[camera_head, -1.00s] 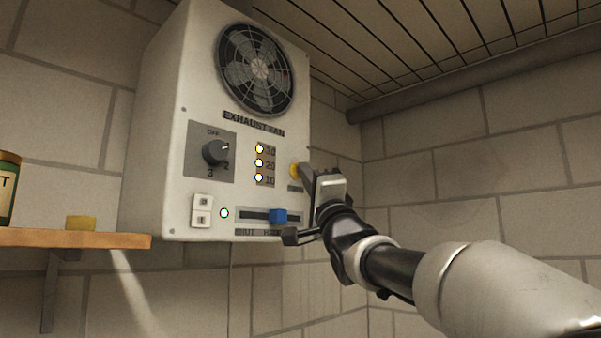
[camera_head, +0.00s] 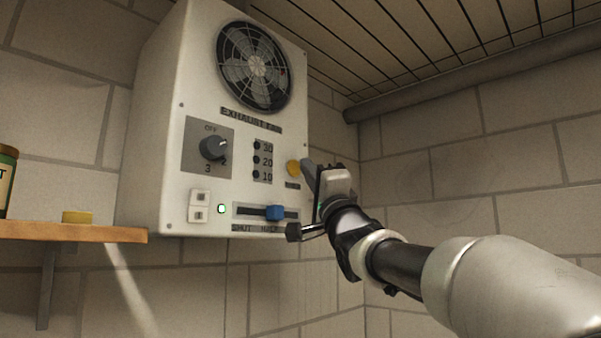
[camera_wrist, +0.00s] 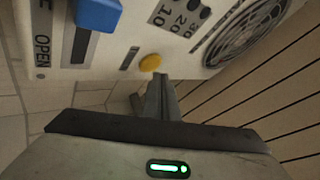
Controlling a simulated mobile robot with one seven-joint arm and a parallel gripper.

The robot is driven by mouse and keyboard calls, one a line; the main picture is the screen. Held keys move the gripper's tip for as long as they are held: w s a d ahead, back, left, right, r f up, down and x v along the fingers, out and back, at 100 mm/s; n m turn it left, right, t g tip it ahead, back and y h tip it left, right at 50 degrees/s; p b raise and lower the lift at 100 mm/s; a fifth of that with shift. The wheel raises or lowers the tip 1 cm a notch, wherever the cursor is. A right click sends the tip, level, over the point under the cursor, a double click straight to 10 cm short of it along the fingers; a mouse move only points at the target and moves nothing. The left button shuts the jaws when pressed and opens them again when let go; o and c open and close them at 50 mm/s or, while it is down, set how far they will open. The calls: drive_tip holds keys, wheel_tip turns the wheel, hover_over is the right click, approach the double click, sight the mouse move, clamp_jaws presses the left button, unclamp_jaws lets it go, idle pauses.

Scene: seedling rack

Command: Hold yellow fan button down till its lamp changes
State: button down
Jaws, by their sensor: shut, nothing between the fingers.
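The yellow fan button (camera_head: 293,167) is on the right of the white exhaust fan panel (camera_head: 175,140). In the wrist view the closed fingers (camera_wrist: 160,78) end just below the button. The three lamps (camera_head: 256,160) marked 30, 20 and 10 are dark. A small lamp (camera_head: 221,209) beside the white switch glows pale green-white.
A dark knob (camera_head: 214,148) and a blue slider (camera_head: 275,213) are on the same panel, the slider close to my gripper's left. A wooden shelf (camera_head: 75,233) with a yellow block (camera_head: 77,217) and a can (camera_head: 6,180) is at left.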

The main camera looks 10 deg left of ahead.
drive_tip(key=s+d, duration=0.1)
drive_tip(key=d, duration=0.1)
drive_tip(key=s+d+b, duration=0.1)
drive_tip(key=s+d, duration=0.1)
drive_tip(key=shift+s+b, duration=0.1)
drive_tip(key=shift+b, duration=0.2)
idle(0.8)
